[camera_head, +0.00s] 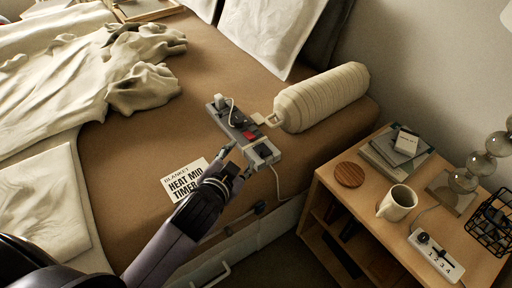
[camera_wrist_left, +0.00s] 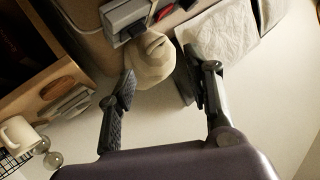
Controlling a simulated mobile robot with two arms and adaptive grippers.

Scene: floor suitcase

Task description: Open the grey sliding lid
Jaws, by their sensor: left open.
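A long grey control box (camera_head: 228,119) lies on the brown bed, with a red switch (camera_head: 250,135) and a dark square patch near its front end. I cannot clearly tell which grey part is the sliding lid. Part of the grey box (camera_wrist_left: 125,16) also shows at the top of the left wrist view. My left gripper (camera_head: 237,160) is at the box's near end, fingers apart and empty; it hides some of that end. Whether it touches the box is unclear. My right gripper is not in view.
A cream bolster (camera_head: 322,97) lies just behind the box. A printed card (camera_head: 178,183) lies left of my gripper. The wooden nightstand (camera_head: 345,190) on the right holds a mug (camera_head: 397,204), books, a lamp and a power strip (camera_head: 436,256). Bare bed lies left of the box.

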